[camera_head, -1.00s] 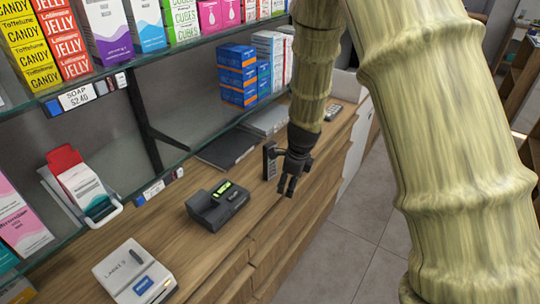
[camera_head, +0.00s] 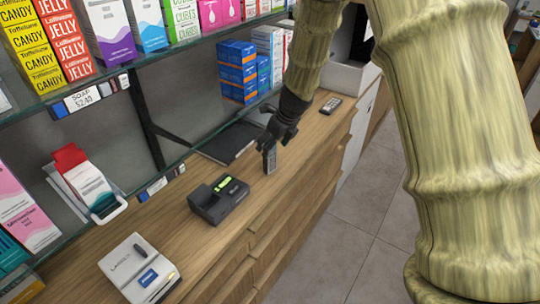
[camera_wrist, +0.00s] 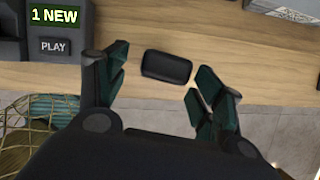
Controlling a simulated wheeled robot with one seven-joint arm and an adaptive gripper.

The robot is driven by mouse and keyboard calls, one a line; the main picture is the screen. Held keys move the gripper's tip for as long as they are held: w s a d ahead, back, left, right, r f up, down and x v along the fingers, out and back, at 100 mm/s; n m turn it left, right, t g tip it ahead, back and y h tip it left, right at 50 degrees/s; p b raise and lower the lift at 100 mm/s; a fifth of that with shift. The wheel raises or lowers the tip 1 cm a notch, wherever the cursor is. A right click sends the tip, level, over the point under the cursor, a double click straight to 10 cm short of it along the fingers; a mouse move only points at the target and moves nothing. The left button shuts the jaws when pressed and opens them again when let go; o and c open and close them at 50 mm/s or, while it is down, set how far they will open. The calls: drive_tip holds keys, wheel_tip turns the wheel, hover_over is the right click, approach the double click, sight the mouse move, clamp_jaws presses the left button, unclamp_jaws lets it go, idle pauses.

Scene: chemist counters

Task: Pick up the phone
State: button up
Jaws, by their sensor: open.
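The phone (camera_head: 270,160) is a dark handset standing upright on the wooden counter, near its front edge. In the wrist view its dark rounded top end (camera_wrist: 166,67) shows between the fingers. My gripper (camera_head: 276,139) is open just above and around the phone's upper end. In the wrist view the gripper (camera_wrist: 160,86) has one finger on each side of the phone, with gaps between. The fingers hide part of the phone's top in the head view.
A black answering machine (camera_head: 218,199) with a green display stands left of the phone. A labels box (camera_head: 140,271) is nearer the front. A dark flat folder (camera_head: 229,141) lies behind, and a small keypad device (camera_head: 331,105) lies farther right. A glass shelf with boxes overhangs the counter.

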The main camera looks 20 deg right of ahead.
sight(269, 165)
drive_tip(key=shift+p+x, duration=0.75)
drive_tip(key=shift+x, duration=1.85)
drive_tip(key=shift+d, duration=0.2)
drive_tip(key=c, duration=1.2)
